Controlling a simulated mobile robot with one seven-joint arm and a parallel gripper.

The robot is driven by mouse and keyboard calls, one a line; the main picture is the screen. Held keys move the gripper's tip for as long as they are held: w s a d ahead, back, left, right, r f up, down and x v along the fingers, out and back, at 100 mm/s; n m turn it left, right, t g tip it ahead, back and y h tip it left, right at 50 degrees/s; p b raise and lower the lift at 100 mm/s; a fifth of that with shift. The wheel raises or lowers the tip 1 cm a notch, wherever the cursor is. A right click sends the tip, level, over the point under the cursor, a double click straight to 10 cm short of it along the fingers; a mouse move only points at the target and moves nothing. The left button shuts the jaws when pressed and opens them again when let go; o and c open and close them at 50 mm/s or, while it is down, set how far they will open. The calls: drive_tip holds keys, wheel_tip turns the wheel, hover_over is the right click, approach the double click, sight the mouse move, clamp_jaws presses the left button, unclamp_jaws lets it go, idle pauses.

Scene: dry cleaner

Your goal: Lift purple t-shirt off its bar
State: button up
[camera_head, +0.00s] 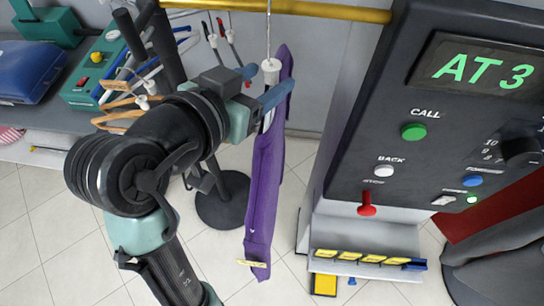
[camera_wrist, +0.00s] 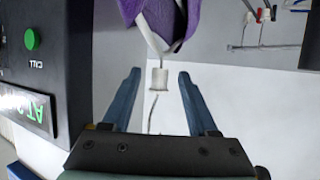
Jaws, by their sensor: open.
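The purple t-shirt (camera_head: 264,180) hangs edge-on below the gold bar (camera_head: 330,12) at the top of the head view. Its hanger has a thin metal hook (camera_head: 268,35) and a white collar (camera_head: 270,70). My gripper (camera_head: 266,84) is open, with one blue finger on each side of the collar. In the wrist view my gripper (camera_wrist: 160,75) shows the white collar (camera_wrist: 159,79) between the fingertips, with a gap on both sides. The t-shirt (camera_wrist: 172,22) shows at the top there. Part of the hanger is hidden inside the shirt.
A dark control panel (camera_head: 400,100) reading "AT 3" stands close on the right, above a grey shelf with yellow-marked items (camera_head: 362,257). Several hangers (camera_head: 140,95) hang at left, near a green box (camera_head: 95,75) and blue case (camera_head: 28,72). A black stand base (camera_head: 222,205) is on the floor.

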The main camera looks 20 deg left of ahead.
drive_tip(key=p+x, duration=0.2)
drive_tip(key=x, duration=0.3)
drive_tip(key=shift+w+f, duration=0.2)
drive_tip(key=shift+w, duration=0.05)
drive_tip(key=shift+c, duration=0.2)
drive_tip(key=shift+s, duration=0.1)
clamp_jaws()
idle(1.0)
